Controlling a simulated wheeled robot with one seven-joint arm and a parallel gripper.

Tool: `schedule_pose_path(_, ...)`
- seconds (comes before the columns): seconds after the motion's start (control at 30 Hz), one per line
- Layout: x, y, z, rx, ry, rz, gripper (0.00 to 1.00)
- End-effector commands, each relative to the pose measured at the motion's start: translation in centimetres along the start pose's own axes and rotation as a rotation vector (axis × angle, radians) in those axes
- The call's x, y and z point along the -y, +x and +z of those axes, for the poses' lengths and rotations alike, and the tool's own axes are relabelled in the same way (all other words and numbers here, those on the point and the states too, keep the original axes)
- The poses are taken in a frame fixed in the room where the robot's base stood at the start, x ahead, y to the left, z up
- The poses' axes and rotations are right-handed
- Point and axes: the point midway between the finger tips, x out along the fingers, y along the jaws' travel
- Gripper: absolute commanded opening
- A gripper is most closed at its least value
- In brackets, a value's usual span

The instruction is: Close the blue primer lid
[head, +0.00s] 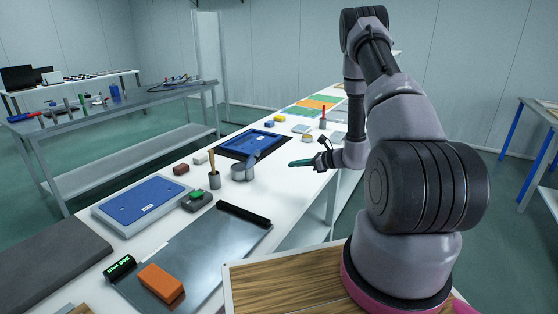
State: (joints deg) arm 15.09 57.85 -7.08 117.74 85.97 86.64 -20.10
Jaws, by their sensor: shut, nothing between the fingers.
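A short grey metal tin (240,174) stands on the white table near its middle. A small blue flap (253,158), which looks like the primer lid, rises at the tin's back right edge. It is tilted up and does not cover the tin. It is small and partly merges with the blue panel behind it, so its exact angle is hard to tell. My gripper (293,164) is to the right of the tin, near the table's right edge. Its teal fingertips are together and empty, pointing left toward the tin and apart from it.
A blue panel (246,143) on a black mat lies behind the tin. A brush (214,172) stands upright in a holder to its left. A second small tin (308,139) and a red-topped item (323,122) stand behind my gripper. The tabletop between tin and gripper is clear.

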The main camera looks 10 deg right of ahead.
Motion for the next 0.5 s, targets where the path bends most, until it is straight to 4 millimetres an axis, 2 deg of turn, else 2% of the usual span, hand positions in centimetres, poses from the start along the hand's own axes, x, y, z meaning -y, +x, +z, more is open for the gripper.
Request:
schedule_pose_path(0.47,-0.3,9.5,0.1,0.0,-0.004,0.007,0.0)
schedule_pose_path(0.5,-0.2,10.0,0.7,0.001,-0.007,0.006,0.0)
